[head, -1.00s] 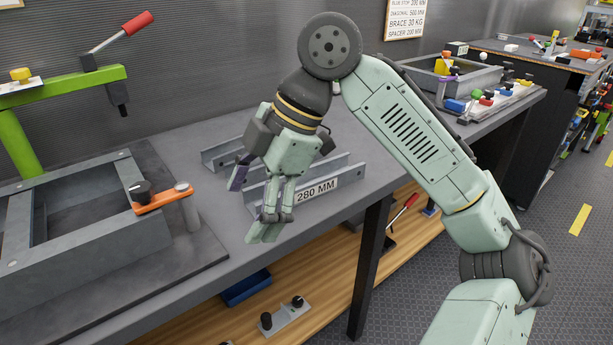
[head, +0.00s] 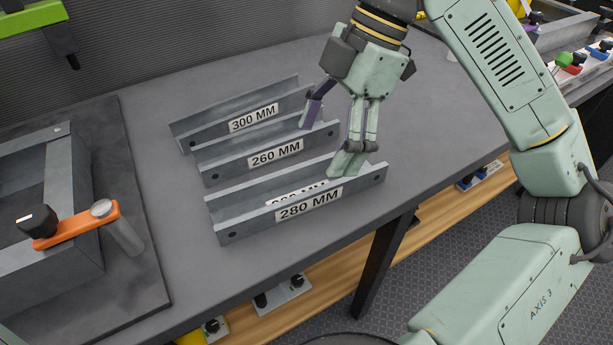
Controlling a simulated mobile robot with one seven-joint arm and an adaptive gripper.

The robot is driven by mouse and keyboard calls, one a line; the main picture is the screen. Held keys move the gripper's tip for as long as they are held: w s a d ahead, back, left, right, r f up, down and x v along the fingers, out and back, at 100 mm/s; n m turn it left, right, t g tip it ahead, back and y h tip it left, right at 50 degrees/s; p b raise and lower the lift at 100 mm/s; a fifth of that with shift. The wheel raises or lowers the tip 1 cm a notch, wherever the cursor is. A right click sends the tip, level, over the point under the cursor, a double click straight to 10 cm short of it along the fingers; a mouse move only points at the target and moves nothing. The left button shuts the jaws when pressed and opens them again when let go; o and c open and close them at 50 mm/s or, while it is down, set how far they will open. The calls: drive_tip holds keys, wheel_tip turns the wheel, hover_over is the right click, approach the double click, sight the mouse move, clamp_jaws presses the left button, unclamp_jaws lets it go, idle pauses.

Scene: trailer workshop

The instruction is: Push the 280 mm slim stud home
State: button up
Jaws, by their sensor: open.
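The 280 mm stud (head: 250,218) is a grey metal channel lying nearest the front of the bench, marked "280 MM" on its front face. A second, partly hidden label shows just behind its front wall. My gripper (head: 326,145) is open, with its fingers apart and pointing down. One fingertip overlaps the right end of the 280 mm stud in the picture; I cannot tell if it touches. The other finger is near the 260 mm stud (head: 225,165). No stud is seen held between the fingers.
The 300 mm stud (head: 205,130) lies behind the 260 mm one. At left a grey frame fixture (head: 60,275) with an orange clamp lever (head: 75,226) stands on a dark plate (head: 140,200). Bare bench top lies right of the studs. The bench's front edge is close.

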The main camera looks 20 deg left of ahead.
sight(301, 182)
drive_tip(key=x, duration=0.3)
drive_tip(key=shift+s+a+f, duration=0.1)
drive_tip(key=shift+s+f, duration=0.05)
drive_tip(key=shift+s, duration=0.05)
drive_tip(key=shift+a+p+x, duration=0.15)
drive_tip(key=shift+x, duration=1.2)
drive_tip(key=shift+a+p+x, duration=0.15)
drive_tip(key=shift+a+x, duration=0.05)
drive_tip(key=shift+x, duration=1.15)
drive_tip(key=shift+w, duration=0.2)
drive_tip(key=shift+c, duration=0.4)
drive_tip(key=c, duration=1.3)
